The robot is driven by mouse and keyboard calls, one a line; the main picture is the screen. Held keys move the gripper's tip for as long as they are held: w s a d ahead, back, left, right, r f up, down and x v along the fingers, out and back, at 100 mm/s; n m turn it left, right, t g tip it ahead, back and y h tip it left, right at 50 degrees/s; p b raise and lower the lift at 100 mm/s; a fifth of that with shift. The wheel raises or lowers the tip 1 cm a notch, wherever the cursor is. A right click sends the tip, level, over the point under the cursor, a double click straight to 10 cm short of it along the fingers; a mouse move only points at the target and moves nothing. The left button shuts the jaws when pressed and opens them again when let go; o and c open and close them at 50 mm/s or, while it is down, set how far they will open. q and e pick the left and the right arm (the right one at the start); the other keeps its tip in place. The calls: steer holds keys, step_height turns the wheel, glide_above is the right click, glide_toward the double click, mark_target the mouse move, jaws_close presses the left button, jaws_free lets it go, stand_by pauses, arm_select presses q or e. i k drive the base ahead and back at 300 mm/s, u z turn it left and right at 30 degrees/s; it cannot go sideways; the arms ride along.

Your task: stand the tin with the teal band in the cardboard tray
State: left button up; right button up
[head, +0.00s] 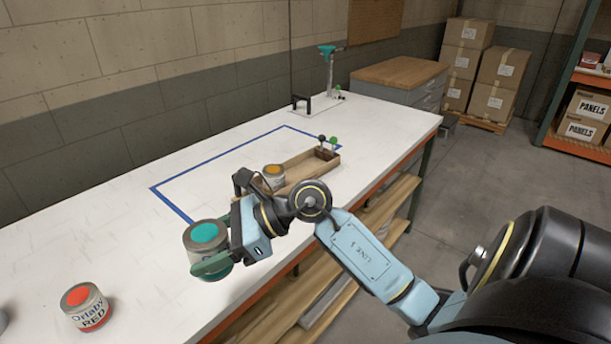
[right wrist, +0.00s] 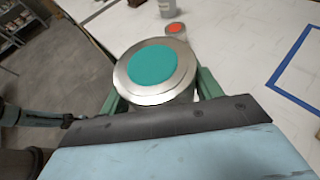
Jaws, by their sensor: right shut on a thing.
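The tin with the teal lid (head: 206,234) is upright between the green fingers of my right gripper (head: 210,262), which is shut on it. It appears to be held above the near side of the white table. In the right wrist view the tin (right wrist: 155,70) sits between both fingers (right wrist: 160,95), its round teal top facing the camera. The brown cardboard tray (head: 318,171) lies farther back on the table, up and right of my gripper. My left gripper is not in view.
A red-topped tin (head: 84,306) stands at the table's near left; it also shows in the right wrist view (right wrist: 176,29). Blue tape (head: 215,168) outlines a clear area behind the tray. Small knobs (head: 333,142) stand at the tray's far end.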

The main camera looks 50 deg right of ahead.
mark_target(295, 178)
steer(key=k, duration=0.45)
steer(key=z, duration=1.65)
steer(key=i, duration=1.4)
steer(key=u, duration=1.55)
